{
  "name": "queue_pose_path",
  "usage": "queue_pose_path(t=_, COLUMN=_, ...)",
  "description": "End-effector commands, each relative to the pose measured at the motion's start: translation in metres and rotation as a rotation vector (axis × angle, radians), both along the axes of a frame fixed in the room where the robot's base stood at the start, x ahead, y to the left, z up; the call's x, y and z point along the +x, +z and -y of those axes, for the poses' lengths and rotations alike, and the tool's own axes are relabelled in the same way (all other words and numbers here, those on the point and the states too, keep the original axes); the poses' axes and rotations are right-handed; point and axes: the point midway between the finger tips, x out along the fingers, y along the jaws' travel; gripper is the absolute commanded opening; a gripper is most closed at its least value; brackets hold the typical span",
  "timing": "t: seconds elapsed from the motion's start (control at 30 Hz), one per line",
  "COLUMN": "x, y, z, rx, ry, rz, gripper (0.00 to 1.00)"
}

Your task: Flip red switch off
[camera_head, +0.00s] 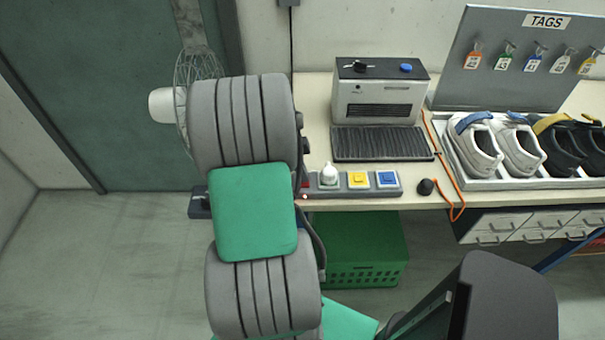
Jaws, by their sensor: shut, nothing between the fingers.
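A grey switch panel (343,190) lies along the front edge of the workbench. A small strip of red (305,180) shows at its left end, right beside my arm, with a small red light just below it. My arm hides the rest of that end, so I cannot tell the red switch's position. To its right on the panel are a white rounded knob (328,175), a yellow switch (358,179) and a blue switch (387,179). My gripper cannot be made out; my grey and green arm links cover that area.
A grey machine (378,95) with a dark ribbed tray stands behind the panel. A shoe tray (520,183) and a TAGS board (525,60) stand at right. An orange cord (448,180) hangs over the edge. A fan (168,105) is behind my arm; a green crate (365,245) is below.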

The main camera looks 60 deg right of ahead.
Motion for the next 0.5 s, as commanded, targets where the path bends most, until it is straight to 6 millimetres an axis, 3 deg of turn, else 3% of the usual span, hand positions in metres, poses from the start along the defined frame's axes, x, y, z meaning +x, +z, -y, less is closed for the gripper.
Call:
queue_pose_path(t=0.17, x=0.0, y=0.012, z=0.0, rx=-0.002, ry=0.001, rz=0.001, gripper=0.0)
queue_pose_path(t=0.5, x=0.014, y=0.082, z=-0.007, rx=-0.006, ry=0.007, rz=0.003, gripper=0.0)
